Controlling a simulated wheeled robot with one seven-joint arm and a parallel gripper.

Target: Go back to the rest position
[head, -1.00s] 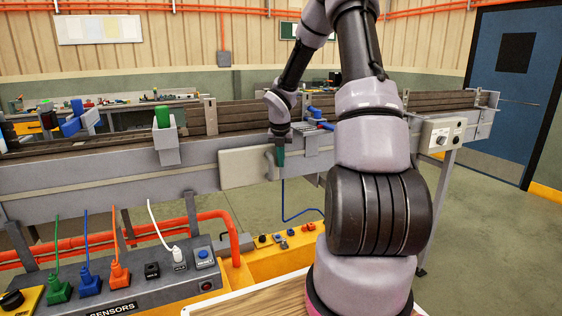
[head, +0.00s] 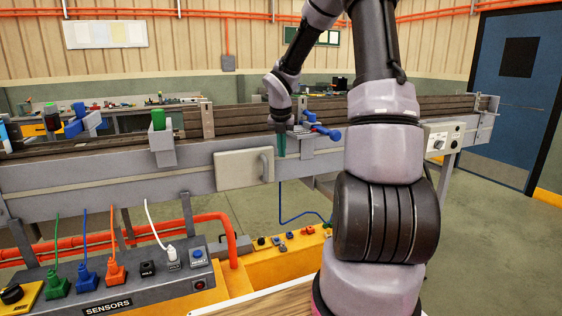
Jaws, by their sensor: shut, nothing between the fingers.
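My gripper (head: 281,144) hangs from my arm in front of the conveyor's near side, right of the grey hatch (head: 238,170). Its narrow teal fingers point down and are shut, with nothing seen between them. Part of the conveyor (head: 100,180) behind is hidden by my arm. A blue lever (head: 322,131) sits on the conveyor side just right of my gripper.
A sensor box (head: 120,283) with green, blue, orange and white plugs stands at lower left. An orange pipe (head: 231,240) bends beside it. A blue cable (head: 281,200) hangs below the conveyor. A green block (head: 158,115) sits in a grey holder. Open floor lies at right.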

